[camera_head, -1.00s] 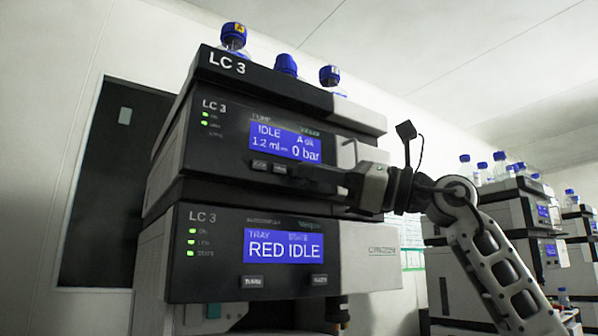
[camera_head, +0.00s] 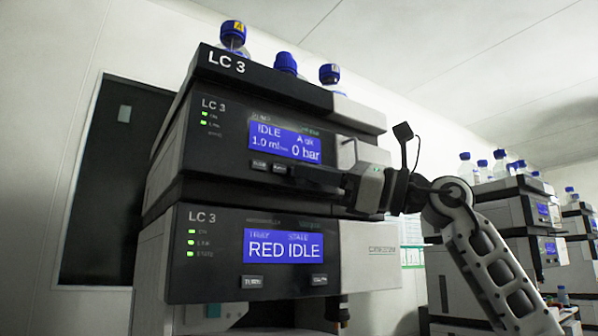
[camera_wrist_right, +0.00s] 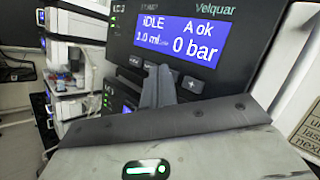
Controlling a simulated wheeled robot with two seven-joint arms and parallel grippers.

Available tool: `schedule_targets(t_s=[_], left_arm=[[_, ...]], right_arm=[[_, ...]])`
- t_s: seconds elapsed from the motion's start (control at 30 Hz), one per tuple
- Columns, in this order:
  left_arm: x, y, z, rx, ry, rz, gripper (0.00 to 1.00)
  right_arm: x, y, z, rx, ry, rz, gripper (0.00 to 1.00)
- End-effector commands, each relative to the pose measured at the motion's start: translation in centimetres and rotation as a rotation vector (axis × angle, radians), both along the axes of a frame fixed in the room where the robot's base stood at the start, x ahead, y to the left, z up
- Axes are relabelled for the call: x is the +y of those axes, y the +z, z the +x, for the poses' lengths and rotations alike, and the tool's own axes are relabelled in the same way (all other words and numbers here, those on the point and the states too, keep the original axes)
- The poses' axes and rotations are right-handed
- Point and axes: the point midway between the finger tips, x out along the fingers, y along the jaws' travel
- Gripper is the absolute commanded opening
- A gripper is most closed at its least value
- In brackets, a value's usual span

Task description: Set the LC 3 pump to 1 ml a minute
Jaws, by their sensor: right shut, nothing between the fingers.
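The LC 3 pump (camera_head: 228,130) is the upper dark module in the stack. Its blue display (camera_head: 286,143) reads IDLE, 1.0 ml and 0 bar; the right wrist view shows the same on the display (camera_wrist_right: 178,40), with "A ok". A row of small buttons (camera_head: 259,164) lies under the display. My right gripper (camera_head: 296,172) is shut and empty, its tips at this row. In the right wrist view the closed fingertips (camera_wrist_right: 158,72) are over the middle button, left of the plus button (camera_wrist_right: 190,84). I cannot tell whether they touch. My left gripper is not in view.
Below the pump sits another LC 3 module with a display (camera_head: 284,247) reading RED IDLE. Blue-capped bottles (camera_head: 285,65) stand on top of the stack. More instrument stacks (camera_head: 510,225) stand at the right. A dark door panel (camera_head: 112,180) is at the left.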

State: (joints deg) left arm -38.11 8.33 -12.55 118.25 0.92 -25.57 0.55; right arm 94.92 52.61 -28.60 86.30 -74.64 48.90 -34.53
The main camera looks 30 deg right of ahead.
Motion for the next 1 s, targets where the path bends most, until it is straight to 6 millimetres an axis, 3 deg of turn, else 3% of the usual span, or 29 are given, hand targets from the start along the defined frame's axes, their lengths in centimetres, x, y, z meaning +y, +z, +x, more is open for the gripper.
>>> schedule_targets(t_s=[0.3, 0.67, 1.0], left_arm=[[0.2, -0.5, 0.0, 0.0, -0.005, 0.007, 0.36], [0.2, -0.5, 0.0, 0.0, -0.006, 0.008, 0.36], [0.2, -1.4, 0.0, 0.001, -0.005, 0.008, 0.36]], right_arm=[[-0.2, -0.1, -1.5, 0.0, -0.002, -0.001, 0.0], [-0.2, 0.0, -1.8, -0.001, 0.0, -0.001, 0.0], [-0.5, -0.1, -5.0, -0.003, -0.002, -0.002, 0.0]])
